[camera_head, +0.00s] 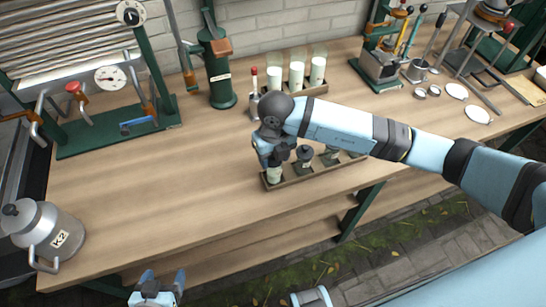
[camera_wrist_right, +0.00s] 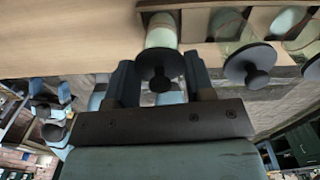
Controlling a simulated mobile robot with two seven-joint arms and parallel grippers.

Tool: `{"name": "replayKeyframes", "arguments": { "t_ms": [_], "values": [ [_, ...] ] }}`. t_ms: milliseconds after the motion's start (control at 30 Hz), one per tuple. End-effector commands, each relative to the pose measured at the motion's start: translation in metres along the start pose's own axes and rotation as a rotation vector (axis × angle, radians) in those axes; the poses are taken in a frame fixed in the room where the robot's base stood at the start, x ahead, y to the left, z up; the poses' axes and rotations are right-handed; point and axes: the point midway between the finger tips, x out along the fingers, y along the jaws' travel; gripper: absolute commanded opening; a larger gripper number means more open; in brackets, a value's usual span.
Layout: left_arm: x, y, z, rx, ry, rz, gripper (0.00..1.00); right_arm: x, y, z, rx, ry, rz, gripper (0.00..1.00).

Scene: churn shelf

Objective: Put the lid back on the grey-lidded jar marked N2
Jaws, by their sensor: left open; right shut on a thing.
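My right gripper (camera_head: 276,158) is above the left end of the front tray (camera_head: 318,173). In the right wrist view its fingers (camera_wrist_right: 160,82) stand on both sides of a dark round lid with a knob (camera_wrist_right: 159,64), and it is shut on this lid. A glass jar with white contents (camera_wrist_right: 162,33) is directly in line with the lid; it also shows below my gripper in the head view (camera_head: 273,175). I cannot tell whether lid and jar touch. No N2 mark is readable. My left gripper (camera_head: 164,283) is open and empty at the table's front edge.
Two more jars with dark lids, one in the middle (camera_head: 305,158), stand in the front tray. A rear tray holds three open-looking glasses of white liquid (camera_head: 296,75). A can marked K2 (camera_head: 48,232) stands front left. The left middle of the table (camera_head: 150,180) is clear.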

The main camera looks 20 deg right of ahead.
Motion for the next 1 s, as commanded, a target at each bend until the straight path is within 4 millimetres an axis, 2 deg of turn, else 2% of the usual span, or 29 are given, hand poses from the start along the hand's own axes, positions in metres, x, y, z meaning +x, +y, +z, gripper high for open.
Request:
{"name": "replayKeyframes", "arguments": {
  "t_ms": [267, 467, 667, 900, 1000],
  "values": [
    [0.0, 0.0, 0.0, 0.0, 0.001, 0.0, 0.74, -0.002, 0.0, 0.0, 0.0, -0.001, 0.0, 0.23],
    [0.0, 0.0, -0.001, 0.0, 0.003, 0.0, 0.74, -0.019, 0.001, 0.001, 0.0, -0.002, 0.001, 0.23],
    [0.002, 0.0, 0.001, 0.0, 0.004, 0.0, 0.74, -0.063, 0.002, 0.001, -0.002, -0.006, 0.001, 0.23],
    [0.004, 0.0, 0.005, 0.0, 0.004, 0.0, 0.74, -0.134, 0.004, 0.001, -0.002, -0.006, 0.001, 0.23],
    [0.005, 0.0, 0.007, -0.001, 0.003, 0.001, 0.74, -0.158, 0.005, 0.001, 0.0, -0.005, 0.0, 0.23]
  ]
}}
